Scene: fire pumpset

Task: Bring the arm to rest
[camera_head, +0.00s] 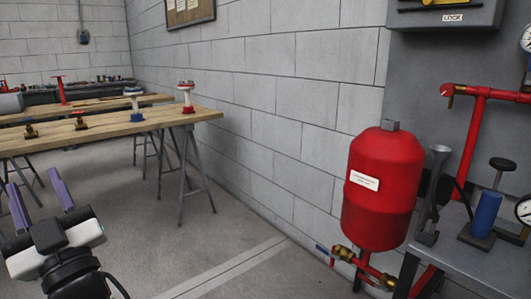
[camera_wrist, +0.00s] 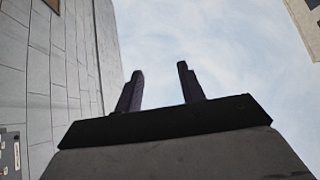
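My gripper (camera_head: 38,205) is at the lower left of the head view, raised above the floor, with its two purple fingers apart and pointing up. Nothing is between the fingers. In the wrist view the fingers of my gripper (camera_wrist: 160,90) also stand apart and empty, against a pale cloudy sky. The gripper touches nothing that I can see.
A wooden trestle table (camera_head: 150,120) with valves and fittings stands behind my gripper at the left. A red tank (camera_head: 383,190) with brass pipework stands at the right, beside a grey bench (camera_head: 465,255). A block wall (camera_head: 290,110) runs behind. The floor (camera_head: 190,250) between is clear.

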